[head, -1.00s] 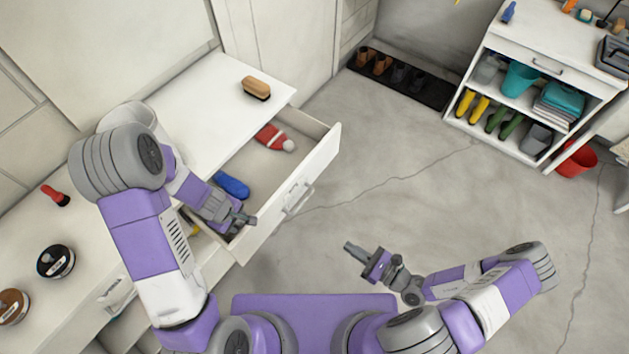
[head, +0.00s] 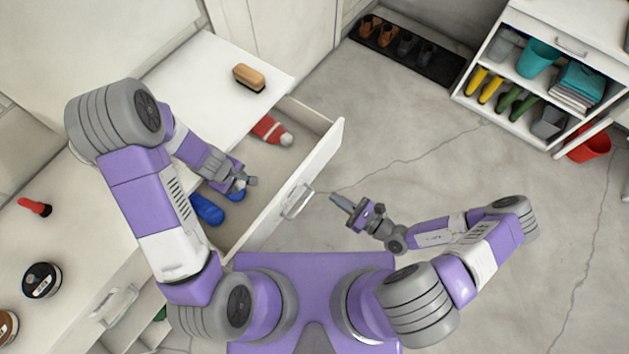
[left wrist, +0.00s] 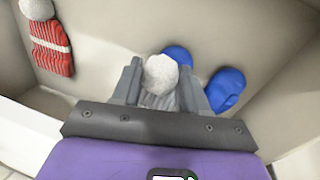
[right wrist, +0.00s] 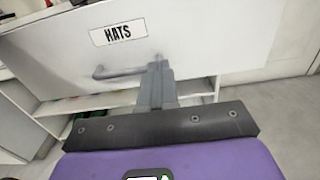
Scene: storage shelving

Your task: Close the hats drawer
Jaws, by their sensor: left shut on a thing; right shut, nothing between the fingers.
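The hats drawer (head: 322,158) is pulled open. Its front, with a HATS label (right wrist: 118,31) and a bar handle (right wrist: 120,72), shows in the right wrist view. My left gripper (head: 248,182) is down inside the drawer, shut on a grey knitted hat with a white pompom (left wrist: 160,74). A red hat with a white stripe and pompom (head: 268,130) lies toward the drawer's far end. Blue knitted items (head: 207,208) lie beside my left gripper. My right gripper (head: 334,198) is shut and empty outside the drawer, near the handle; contact cannot be told.
A brush (head: 249,78) lies on the white cabinet top. A shoe mat (head: 412,48) is at the back wall. A shelf unit (head: 530,125) with boots and towels and a red bucket (head: 590,146) stand right. The floor between is clear.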

